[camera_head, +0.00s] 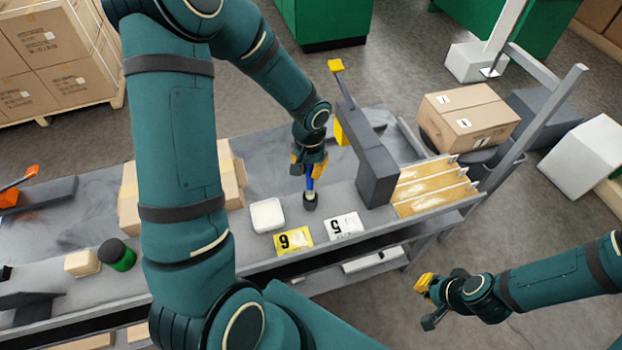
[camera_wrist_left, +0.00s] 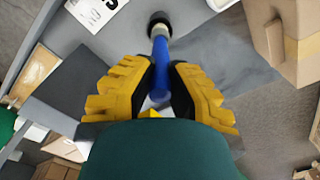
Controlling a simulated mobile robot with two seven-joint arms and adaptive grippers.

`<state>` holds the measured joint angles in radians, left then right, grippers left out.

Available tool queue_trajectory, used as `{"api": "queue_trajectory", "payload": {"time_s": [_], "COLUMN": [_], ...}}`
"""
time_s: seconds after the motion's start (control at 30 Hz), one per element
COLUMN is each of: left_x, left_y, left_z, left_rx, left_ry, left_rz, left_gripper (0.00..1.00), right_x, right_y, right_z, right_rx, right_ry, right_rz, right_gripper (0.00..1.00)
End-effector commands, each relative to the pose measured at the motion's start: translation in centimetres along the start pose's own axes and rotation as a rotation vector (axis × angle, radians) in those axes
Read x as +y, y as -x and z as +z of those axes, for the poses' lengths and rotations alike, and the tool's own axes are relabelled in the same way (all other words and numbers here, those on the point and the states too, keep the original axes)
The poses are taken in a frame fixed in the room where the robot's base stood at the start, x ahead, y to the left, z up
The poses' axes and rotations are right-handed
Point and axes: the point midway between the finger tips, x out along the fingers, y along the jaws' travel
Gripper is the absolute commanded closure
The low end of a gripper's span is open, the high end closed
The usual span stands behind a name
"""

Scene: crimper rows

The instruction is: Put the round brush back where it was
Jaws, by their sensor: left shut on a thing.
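The round brush (camera_head: 310,195) has a blue handle and a dark round head and stands roughly upright, head down, at the grey bench. My left gripper (camera_head: 309,172) is shut on its blue handle from above. In the left wrist view, the brush (camera_wrist_left: 160,55) runs out between the yellow-padded fingers (camera_wrist_left: 158,88), its dark head over the grey surface. I cannot tell whether the head touches the bench. My right gripper (camera_head: 429,300) is empty, its fingers apart, off the bench's front edge at the lower right.
A white dish (camera_head: 267,215), a yellow card 6 (camera_head: 293,240) and a white card 5 (camera_head: 344,226) lie near the brush. A dark grey machine (camera_head: 376,172) stands right of it, beside a tan slotted tray (camera_head: 430,188). Cardboard boxes (camera_head: 240,172) stand left.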

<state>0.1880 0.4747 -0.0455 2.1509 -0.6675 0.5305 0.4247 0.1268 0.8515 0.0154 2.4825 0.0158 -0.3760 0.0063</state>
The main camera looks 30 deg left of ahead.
Motion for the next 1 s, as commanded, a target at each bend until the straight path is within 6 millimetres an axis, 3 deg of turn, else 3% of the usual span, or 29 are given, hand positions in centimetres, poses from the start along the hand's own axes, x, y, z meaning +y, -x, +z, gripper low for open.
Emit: {"api": "queue_trajectory", "payload": {"time_s": [0.3,0.73,0.77,0.8,1.0], "left_x": [0.0,0.0,0.0,0.0,0.0], "left_y": [-3.6,-4.2,-4.1,-4.0,-4.0], "left_z": [0.0,0.0,0.0,0.0,0.0], "left_rx": [-0.001,0.001,0.0,0.0,0.0], "left_ry": [0.0,0.001,0.001,0.001,0.0], "left_rz": [0.0,0.0,0.0,0.0,0.0], "left_gripper": [1.0,1.0,0.74,0.61,0.61], "right_x": [0.2,0.4,0.3,0.3,0.3], "right_y": [-0.6,-1.0,-0.9,-0.8,-0.8], "right_z": [0.3,0.5,0.5,0.5,0.5], "right_rx": [-0.006,-0.01,-0.01,-0.01,-0.009], "right_ry": [0.002,0.003,0.003,0.003,0.003], "right_rz": [-0.001,-0.001,-0.001,-0.001,-0.001], "right_gripper": [1.0,1.0,1.0,1.0,1.0]}}
